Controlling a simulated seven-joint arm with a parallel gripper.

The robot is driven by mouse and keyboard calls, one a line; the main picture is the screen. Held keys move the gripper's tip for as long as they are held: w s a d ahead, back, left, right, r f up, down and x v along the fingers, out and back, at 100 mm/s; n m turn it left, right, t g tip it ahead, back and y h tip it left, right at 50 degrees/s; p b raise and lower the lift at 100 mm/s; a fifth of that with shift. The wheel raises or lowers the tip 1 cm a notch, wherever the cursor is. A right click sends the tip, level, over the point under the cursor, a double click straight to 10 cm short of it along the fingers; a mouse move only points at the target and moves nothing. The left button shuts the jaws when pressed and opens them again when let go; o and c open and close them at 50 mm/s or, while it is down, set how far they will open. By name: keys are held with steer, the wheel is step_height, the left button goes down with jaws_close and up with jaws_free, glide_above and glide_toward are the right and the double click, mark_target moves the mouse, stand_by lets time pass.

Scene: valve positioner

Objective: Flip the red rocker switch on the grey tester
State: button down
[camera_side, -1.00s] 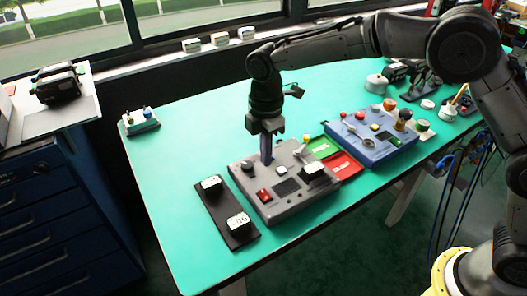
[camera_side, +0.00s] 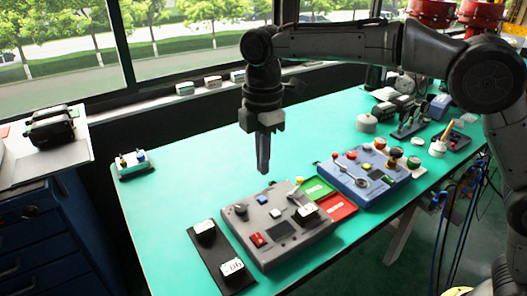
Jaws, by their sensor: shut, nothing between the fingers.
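The grey tester (camera_side: 297,247) lies on the green bench top, left of the blue box. Its red rocker switch (camera_side: 258,240) is on the front left part of the panel; it is too small to tell which side is pressed. My gripper (camera_side: 263,171) points straight down with its fingers shut and empty. It hangs above the tester's back edge, apart from the panel. The red switch lies in front of and below the fingertips and is not covered.
The tester also carries a dark knob (camera_side: 240,211) and a dark screen (camera_side: 280,229). A block with a white label (camera_side: 305,213) is at its right. A black strip (camera_side: 212,257) with labelled blocks lies to the left. Green (camera_side: 316,188) and red (camera_side: 337,207) trays adjoin the blue box (camera_side: 359,191).

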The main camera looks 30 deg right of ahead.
step_height(320, 180, up, 2)
steer(key=shift+s+r, duration=0.1)
steer(key=shift+s, duration=0.05)
stand_by(0.3)
